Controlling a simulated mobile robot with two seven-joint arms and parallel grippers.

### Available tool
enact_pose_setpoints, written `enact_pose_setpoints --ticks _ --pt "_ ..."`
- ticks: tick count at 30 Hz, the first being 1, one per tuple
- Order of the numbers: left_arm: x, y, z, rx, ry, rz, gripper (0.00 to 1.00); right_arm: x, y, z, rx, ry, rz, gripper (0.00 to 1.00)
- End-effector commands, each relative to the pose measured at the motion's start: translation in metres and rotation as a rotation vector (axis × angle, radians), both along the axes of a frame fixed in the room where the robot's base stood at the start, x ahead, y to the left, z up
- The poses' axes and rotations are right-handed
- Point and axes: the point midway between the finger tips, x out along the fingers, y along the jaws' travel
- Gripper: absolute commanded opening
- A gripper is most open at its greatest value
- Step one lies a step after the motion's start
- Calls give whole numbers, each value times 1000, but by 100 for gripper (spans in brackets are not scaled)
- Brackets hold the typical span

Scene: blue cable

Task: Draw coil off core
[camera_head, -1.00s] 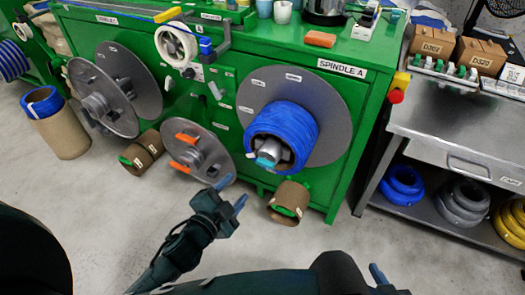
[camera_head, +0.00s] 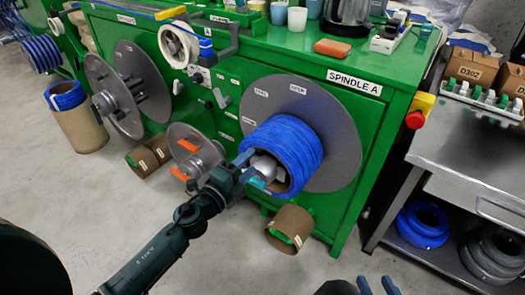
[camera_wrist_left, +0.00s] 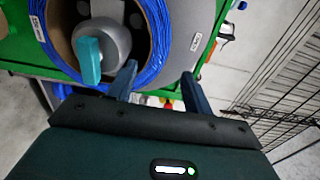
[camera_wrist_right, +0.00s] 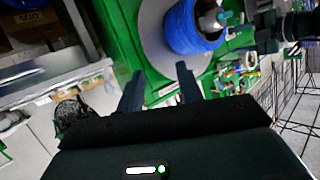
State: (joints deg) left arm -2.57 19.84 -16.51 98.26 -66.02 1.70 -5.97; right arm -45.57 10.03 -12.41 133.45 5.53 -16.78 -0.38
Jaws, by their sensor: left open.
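The blue cable coil (camera_head: 294,147) sits around a cardboard core (camera_wrist_left: 63,25) on spindle A, in front of a grey round flange (camera_head: 335,150). The grey hub (camera_wrist_left: 112,38) with a teal lever (camera_wrist_left: 89,60) fills the core's opening. My left gripper (camera_head: 249,167) is open at the coil's near face, by the hub and lever. In the left wrist view, its fingers (camera_wrist_left: 160,88) are apart near the coil's edge; contact cannot be told. My right gripper (camera_head: 377,285) is open and empty, low in front of the machine. The coil also shows in the right wrist view (camera_wrist_right: 187,27).
A smaller flange with orange handles (camera_head: 197,158) stands left of the coil. Cardboard cores (camera_head: 289,228) lie on the floor below. A steel bench (camera_head: 465,165) stands right, with coils beneath. An orange block (camera_head: 333,47) lies on the green top.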

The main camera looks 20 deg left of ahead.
Motion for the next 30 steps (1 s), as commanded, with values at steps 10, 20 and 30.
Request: enact_pose_setpoints --ticks 10,20,30 --pt "40 -15 1 -3 -1 -1 51 0 0 -1 0 1 0 36" --pt "75 -28 0 -4 -1 0 51 -1 0 -3 -2 -6 -1 36" --pt "89 -33 0 -3 1 0 51 0 -2 5 2 -33 -7 36"
